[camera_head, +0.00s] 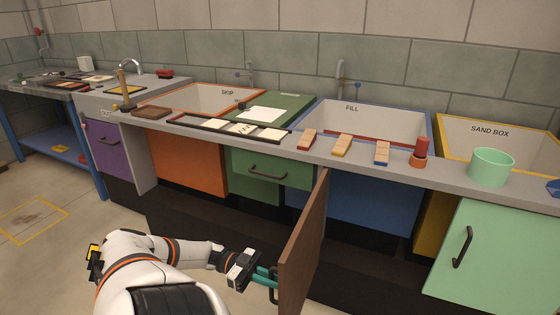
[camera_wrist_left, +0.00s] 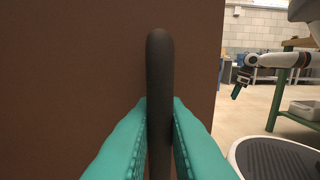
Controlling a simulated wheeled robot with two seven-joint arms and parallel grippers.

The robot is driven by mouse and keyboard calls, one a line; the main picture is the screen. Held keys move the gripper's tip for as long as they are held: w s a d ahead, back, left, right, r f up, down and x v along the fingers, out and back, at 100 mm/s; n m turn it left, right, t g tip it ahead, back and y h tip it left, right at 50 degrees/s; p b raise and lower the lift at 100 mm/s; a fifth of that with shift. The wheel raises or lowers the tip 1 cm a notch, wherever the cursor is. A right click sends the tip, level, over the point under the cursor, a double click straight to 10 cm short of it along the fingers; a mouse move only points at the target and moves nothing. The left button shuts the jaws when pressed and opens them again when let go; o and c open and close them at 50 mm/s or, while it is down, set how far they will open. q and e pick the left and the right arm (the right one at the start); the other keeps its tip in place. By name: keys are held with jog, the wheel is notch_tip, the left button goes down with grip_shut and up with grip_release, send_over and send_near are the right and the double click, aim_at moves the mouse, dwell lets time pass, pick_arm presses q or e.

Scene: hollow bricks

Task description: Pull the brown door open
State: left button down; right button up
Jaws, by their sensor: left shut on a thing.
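The brown door (camera_head: 304,245) stands swung out from the counter front, seen nearly edge-on in the head view. It fills most of the left wrist view (camera_wrist_left: 70,80). Its dark upright bar handle (camera_wrist_left: 160,75) runs down between the teal fingers of my left gripper (camera_wrist_left: 160,115). My left gripper is shut on the handle, and in the head view it (camera_head: 266,276) is at the door's left face.
Green (camera_head: 272,172), orange (camera_head: 187,160), blue (camera_head: 355,205) and mint (camera_head: 490,255) fronts line the counter. Blocks and a mint cup (camera_head: 491,166) stand on the worktop. Open floor (camera_head: 50,260) lies at the left.

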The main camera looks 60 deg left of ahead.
pick_arm(q)
jog(key=shift+s+a+f, duration=0.1)
jog(key=shift+s, duration=0.05)
pick_arm(e)
jog(key=shift+r, duration=0.15)
pick_arm(q)
jog(key=c, duration=1.5)
grip_release()
jog(key=shift+a, duration=0.1)
